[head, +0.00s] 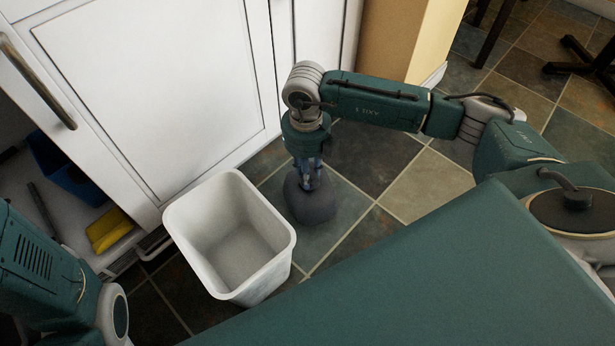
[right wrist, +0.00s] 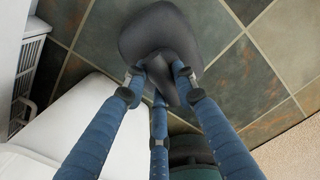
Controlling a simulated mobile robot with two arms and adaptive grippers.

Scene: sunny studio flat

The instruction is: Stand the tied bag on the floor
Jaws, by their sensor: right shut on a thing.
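The tied bag (head: 311,203) is dark grey and rounded, with a gathered neck. It is upright at the floor tiles, right of the white bin. I cannot tell whether its base touches the floor. My right gripper (head: 306,170) points down and is shut on the neck from above. In the right wrist view, blue fingers of the right gripper (right wrist: 158,76) close around the neck, and the bag's body (right wrist: 150,30) spreads beyond them over the tiles. My left arm shows at the lower left of the head view; its gripper is out of frame.
An empty white bin (head: 183,222) stands just left of the bag. White cabinet doors (head: 150,70) rise behind. An open cabinet at left holds a blue container (head: 68,172) and a yellow item (head: 108,230). Bare tiles (head: 375,155) lie right of the bag.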

